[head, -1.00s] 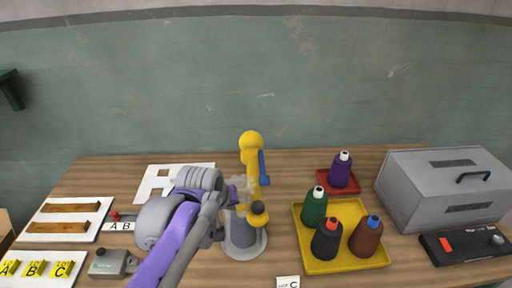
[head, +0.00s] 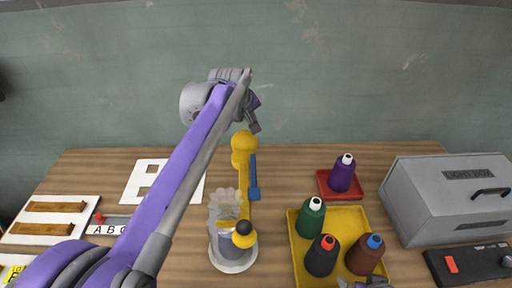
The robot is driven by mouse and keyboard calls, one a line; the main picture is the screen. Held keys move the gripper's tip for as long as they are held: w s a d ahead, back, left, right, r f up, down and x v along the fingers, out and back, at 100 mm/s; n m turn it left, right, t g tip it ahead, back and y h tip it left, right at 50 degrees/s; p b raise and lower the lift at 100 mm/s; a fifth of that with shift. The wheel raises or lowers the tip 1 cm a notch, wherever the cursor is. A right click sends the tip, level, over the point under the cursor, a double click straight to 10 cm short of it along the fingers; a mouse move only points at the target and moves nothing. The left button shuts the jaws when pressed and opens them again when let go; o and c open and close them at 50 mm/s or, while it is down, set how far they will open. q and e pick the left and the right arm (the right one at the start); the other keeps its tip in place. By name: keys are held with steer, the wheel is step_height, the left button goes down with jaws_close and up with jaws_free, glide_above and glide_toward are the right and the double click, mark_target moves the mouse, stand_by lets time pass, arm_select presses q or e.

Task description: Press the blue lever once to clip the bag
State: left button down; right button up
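The blue lever (head: 253,178) hangs on the right side of a yellow upright device (head: 241,144) at the middle of the table. A clear crumpled bag (head: 223,205) is at the device's lower left, above a round grey base (head: 232,262). A dark knob with a yellow body sits in front of the bag. My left gripper (head: 255,126) is raised above and behind the device, near the lever's upper end and apart from it as far as I can see. Its fingers are too small to read. A small grey part of what may be my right gripper shows at the bottom edge.
A grey box (head: 447,199) is at far right. White boards lie at left.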

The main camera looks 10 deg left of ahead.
arm_select(q)
steer(key=shift+s, duration=0.1)
arm_select(e)
steer(key=shift+s, duration=0.1)
arm_select(q)
steer(key=b, duration=0.4)
glide_above(252, 155)
step_height(252, 155, down, 7)
steer(key=shift+f, duration=0.85)
arm_select(e)
step_height(252, 155, down, 7)
steer(key=s, duration=0.2)
steer(key=shift+s+r+g, duration=0.2)
steer(key=shift+s+g, duration=0.1)
steer(key=shift+s, duration=0.1)
stand_by(0.4)
arm_select(q)
steer(key=shift+f+b, duration=0.35)
arm_select(e)
steer(key=shift+f, duration=0.2)
